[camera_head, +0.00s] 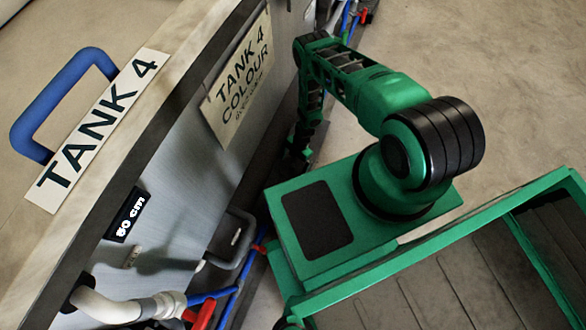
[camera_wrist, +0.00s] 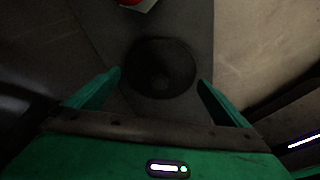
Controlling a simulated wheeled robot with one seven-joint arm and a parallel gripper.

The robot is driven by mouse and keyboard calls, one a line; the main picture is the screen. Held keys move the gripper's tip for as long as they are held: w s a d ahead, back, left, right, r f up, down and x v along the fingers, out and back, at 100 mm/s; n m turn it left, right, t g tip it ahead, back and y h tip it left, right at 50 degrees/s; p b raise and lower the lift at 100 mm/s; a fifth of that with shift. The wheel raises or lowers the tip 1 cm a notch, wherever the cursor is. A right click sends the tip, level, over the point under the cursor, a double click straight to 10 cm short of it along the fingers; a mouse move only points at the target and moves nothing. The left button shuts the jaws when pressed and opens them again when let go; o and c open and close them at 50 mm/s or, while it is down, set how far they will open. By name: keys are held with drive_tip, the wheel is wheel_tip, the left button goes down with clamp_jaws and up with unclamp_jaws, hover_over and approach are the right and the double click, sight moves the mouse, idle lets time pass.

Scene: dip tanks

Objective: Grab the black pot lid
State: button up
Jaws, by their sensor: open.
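In the wrist view, a dark round thing that looks like the black pot lid (camera_wrist: 160,67) lies on a dark grey surface, with a faint raised part near its middle. My gripper (camera_wrist: 160,85) has its two green fingers spread apart, one toward each side of the lid. I cannot tell from this dim view how far the fingertips are above it.
The tank (camera_head: 180,160) with a "TANK 4" label (camera_head: 95,130) and blue handle (camera_head: 60,105) stands at left. Pipes with red valve levers (camera_head: 205,315) run along its foot. Open concrete floor (camera_head: 500,110) lies at right. A red thing (camera_wrist: 131,2) shows at the wrist view's top edge.

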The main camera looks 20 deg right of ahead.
drive_tip(key=shift+a+f, duration=0.15)
drive_tip(key=shift+f, duration=0.45)
drive_tip(key=shift+c, duration=0.6)
drive_tip(key=c, duration=0.6)
